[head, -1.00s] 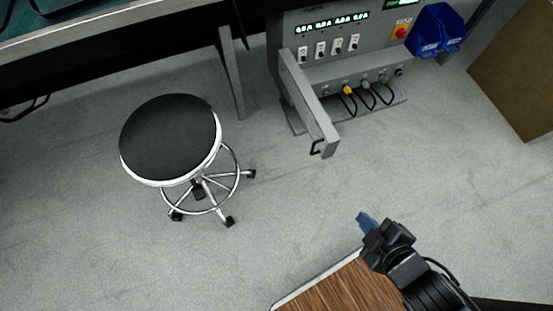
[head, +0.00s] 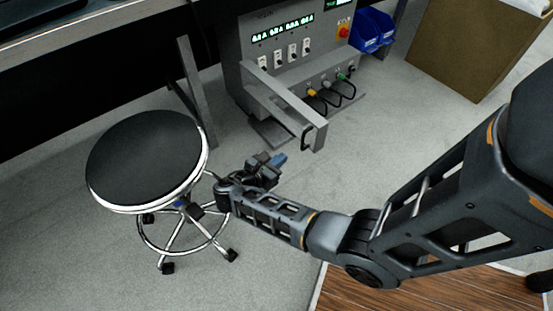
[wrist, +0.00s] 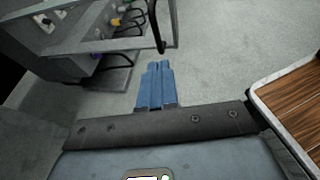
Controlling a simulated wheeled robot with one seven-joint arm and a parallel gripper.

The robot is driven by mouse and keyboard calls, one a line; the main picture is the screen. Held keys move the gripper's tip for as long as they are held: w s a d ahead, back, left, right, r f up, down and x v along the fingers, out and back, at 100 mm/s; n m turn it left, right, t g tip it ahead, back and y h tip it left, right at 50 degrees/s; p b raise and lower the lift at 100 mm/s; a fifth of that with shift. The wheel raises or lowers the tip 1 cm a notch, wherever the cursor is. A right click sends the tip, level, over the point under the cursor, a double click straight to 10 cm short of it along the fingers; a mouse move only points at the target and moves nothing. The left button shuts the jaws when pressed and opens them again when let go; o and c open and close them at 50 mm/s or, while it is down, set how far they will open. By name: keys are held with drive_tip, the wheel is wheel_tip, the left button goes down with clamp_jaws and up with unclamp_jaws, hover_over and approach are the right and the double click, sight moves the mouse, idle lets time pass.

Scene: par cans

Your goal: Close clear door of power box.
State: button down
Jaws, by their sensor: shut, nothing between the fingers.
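The grey power box (head: 288,45) stands at the top middle of the head view, with lit green displays, switches and coloured plugs on its front. Its clear door (head: 285,104) stands open, swung out from the box's left side, with a grey frame and a dark handle (head: 306,136) at its free end. My gripper (head: 279,160) is below and left of that end, apart from it in the head view. In the wrist view the shut, empty blue fingers (wrist: 156,86) point toward the door frame (wrist: 120,47), with the black handle (wrist: 158,32) just beyond the tips.
A black stool (head: 148,160) stands left of my gripper, close to my wrist. Blue bins (head: 372,30) sit right of the box. A brown box (head: 468,45) stands at the upper right. A wooden surface (head: 420,291) lies at the bottom. Open floor lies right of the door.

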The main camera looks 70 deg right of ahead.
sight(302, 143)
drive_tip(key=b+x, duration=0.1)
drive_tip(key=x, duration=0.3)
drive_tip(key=b+x, duration=0.2)
drive_tip(key=x, duration=0.2)
drive_tip(key=shift+w+d, duration=0.15)
drive_tip(key=shift+d, duration=0.7)
drive_tip(key=shift+s, duration=0.2)
